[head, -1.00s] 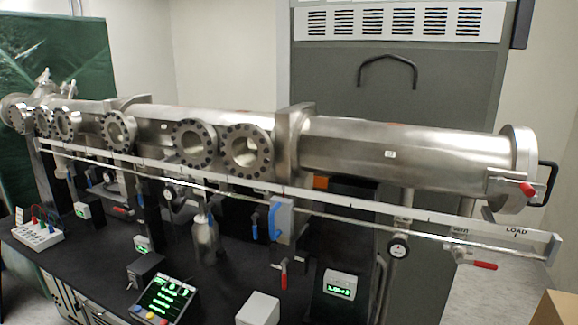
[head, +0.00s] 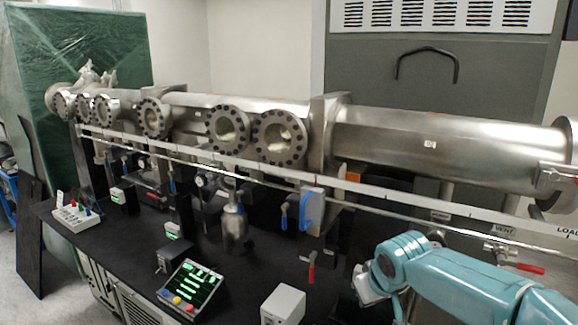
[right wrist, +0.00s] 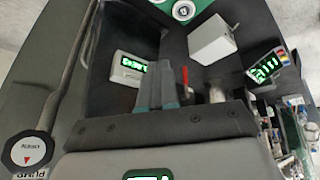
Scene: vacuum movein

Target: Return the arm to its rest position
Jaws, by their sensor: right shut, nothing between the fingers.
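My right arm (head: 450,280) is teal and comes into the head view from the lower right. It reaches over the front of the black bench, below the long steel tube. Its wrist end is pale, and the fingertips cannot be made out there. My left gripper is in neither view.
The steel vacuum tube (head: 435,145) with round ports spans the bench, with a long rail (head: 250,166) in front. A control panel (head: 192,287), a white box (head: 283,305) and a red-handled valve (head: 311,267) stand near the arm. A dial (right wrist: 28,150) shows lower left in the wrist view.

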